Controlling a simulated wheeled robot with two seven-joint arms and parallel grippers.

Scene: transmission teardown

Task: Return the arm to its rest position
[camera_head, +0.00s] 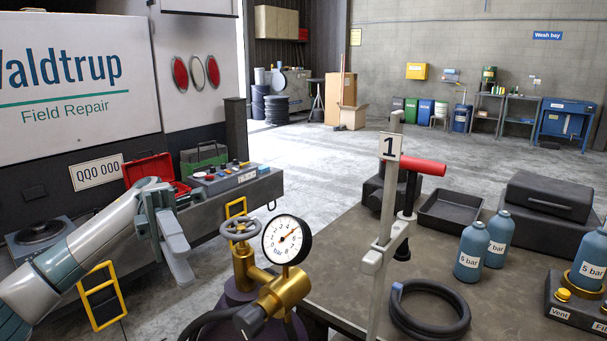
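My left arm comes in from the lower left. My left gripper (165,245) hangs fingers down in front of the truck's side bench, left of the brass valve. Its two pale grey fingers look apart, with nothing seen between them. It is clear of the worktable. My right gripper is not in view.
A brass valve with a pressure gauge (287,240) stands at front centre. The worktable (335,285) holds a numbered post (382,225), a red-handled tool (422,165), a coiled hose (430,328), a black tray (449,208) and blue bottles (471,254). Floor behind is open.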

